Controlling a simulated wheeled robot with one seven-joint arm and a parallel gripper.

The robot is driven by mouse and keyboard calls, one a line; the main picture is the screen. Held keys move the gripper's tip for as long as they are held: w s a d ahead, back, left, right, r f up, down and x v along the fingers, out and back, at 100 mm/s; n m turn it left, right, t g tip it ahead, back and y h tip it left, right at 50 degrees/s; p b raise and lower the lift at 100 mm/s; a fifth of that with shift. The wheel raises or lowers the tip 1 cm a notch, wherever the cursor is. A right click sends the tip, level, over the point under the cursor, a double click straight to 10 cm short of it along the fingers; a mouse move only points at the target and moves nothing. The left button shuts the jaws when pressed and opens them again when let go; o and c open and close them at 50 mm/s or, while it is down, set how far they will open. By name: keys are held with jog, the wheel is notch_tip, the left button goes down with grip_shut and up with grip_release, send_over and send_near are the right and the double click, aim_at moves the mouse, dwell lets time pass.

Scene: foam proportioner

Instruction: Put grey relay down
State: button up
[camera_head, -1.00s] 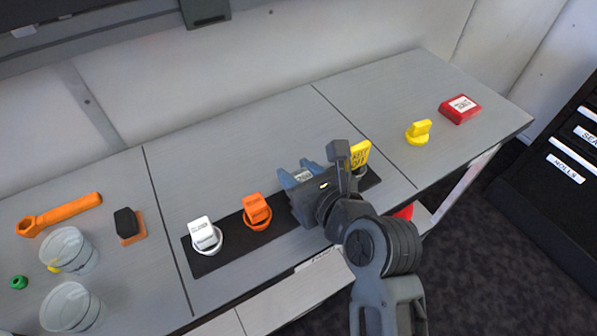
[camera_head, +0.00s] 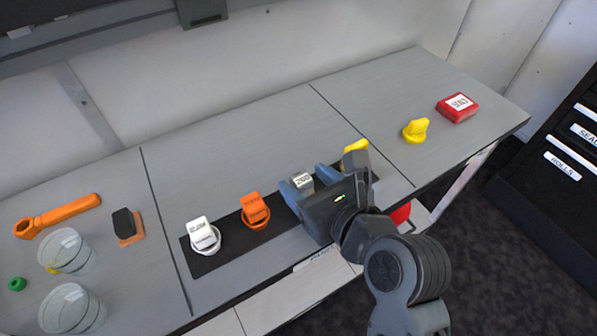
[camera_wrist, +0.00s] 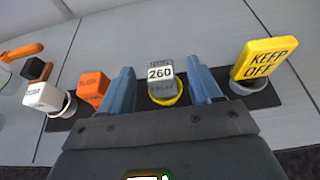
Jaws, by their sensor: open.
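The grey relay (camera_wrist: 161,80), a block marked 260, stands in a yellow ring (camera_wrist: 180,97) on the black strip in the wrist view. Its top also shows in the head view (camera_head: 302,181). My gripper (camera_wrist: 164,82) is open, with one blue finger on each side of the relay and a visible gap to both. In the head view my gripper (camera_head: 310,180) is low over the strip and hides the relay's lower part.
A yellow knob (camera_head: 416,130) and red box (camera_head: 457,107) lie right. Cups stand at left.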

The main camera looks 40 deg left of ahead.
jog(key=v, duration=0.8)
jog(key=s+d+f+n+t+h, duration=0.3)
jog(key=s+d+f+n, duration=0.1)
jog(key=d, duration=0.6)
jog(key=s+d+f+n+t+h, duration=0.3)
jog(key=d+f+t, duration=0.15)
jog(key=d, duration=0.55)
jog(key=s+d+r+n+t+h, duration=0.1)
jog(key=s+d+r+n+h, duration=0.2)
jog(key=s+d+n, duration=0.3)
jog(key=s+d+r+n+t+h, duration=0.1)
jog(key=s+d+r+n+h, duration=0.2)
jog(key=s+d+r+n, duration=0.2)
jog(key=shift+s+d+n, duration=1)
jog(key=shift+s+n, duration=1.3)
jog(key=shift+s, duration=0.9)
jog(key=shift+f, duration=0.1)
jog(key=shift+c, duration=0.3)
